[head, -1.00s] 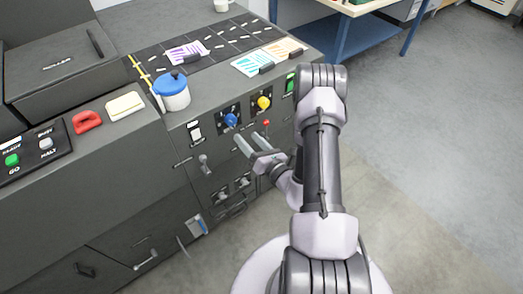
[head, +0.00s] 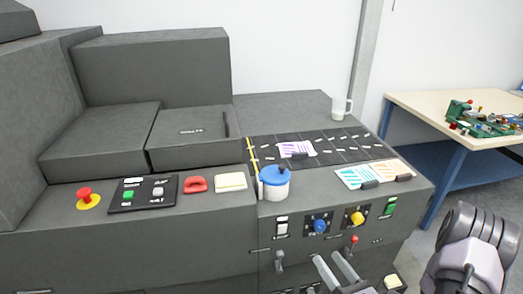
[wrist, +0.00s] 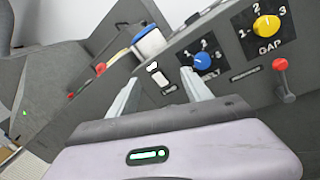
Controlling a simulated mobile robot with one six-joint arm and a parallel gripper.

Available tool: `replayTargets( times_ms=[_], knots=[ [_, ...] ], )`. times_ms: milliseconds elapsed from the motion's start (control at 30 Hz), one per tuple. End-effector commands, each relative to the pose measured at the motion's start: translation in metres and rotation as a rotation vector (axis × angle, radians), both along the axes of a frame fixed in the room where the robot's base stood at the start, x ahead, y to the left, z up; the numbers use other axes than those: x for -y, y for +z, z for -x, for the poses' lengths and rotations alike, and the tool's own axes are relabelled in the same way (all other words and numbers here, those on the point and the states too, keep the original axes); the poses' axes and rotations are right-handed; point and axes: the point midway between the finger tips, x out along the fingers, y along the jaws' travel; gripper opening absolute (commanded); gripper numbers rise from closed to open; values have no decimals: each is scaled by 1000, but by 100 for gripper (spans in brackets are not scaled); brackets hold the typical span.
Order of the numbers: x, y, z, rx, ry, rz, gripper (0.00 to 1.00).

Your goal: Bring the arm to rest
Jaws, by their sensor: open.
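My gripper (head: 336,270) is open and empty in front of the machine's front panel (head: 300,247), below the blue knob (head: 320,226) and the yellow knob (head: 357,218). In the wrist view the two fingers of my gripper (wrist: 160,95) stand apart, with the white rocker switch (wrist: 159,78) and the blue knob (wrist: 203,61) behind them. I cannot tell whether a fingertip touches the panel. My arm (head: 468,262) shows at the lower right of the head view, and its middle part is cut off by the frame edge.
On the machine top are a blue-lidded pot (head: 274,187), a yellow-white pad (head: 230,182), a red handle-like object (head: 196,184), printed cards (head: 361,176) and a white mug (head: 342,107). A red lever (head: 352,241) juts from the panel. A table (head: 420,110) stands right; floor (head: 500,200) shows beside it.

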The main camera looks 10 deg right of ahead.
Motion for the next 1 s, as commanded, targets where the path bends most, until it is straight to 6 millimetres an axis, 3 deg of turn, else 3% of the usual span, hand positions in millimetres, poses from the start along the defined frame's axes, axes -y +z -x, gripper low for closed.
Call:
replayTargets(
  times_ms=[33, 67, 133, 200, 300, 367, 433, 500, 633, 800, 1000],
  knots=[
    [-32, 37, -8, 60, 157, 73, 58],
    [-57, 59, -7, 95, 272, 124, 58],
    [-119, 102, 9, 169, 559, 270, 58],
    [-176, 133, 46, 235, 862, 470, 58],
    [-222, 147, 112, 304, 1239, 836, 58],
    [-227, 147, 144, 340, 1409, 1099, 58],
    [-217, 147, 168, 382, 1537, 1439, 58],
    [-200, 154, 175, 422, 1574, 1777, 58],
    [-173, 183, 169, 489, 1475, 2267, 58],
    [-161, 209, 162, 525, 1349, 2520, 58],
    [-160, 210, 161, 525, 1343, 2529, 58]
  ],
)
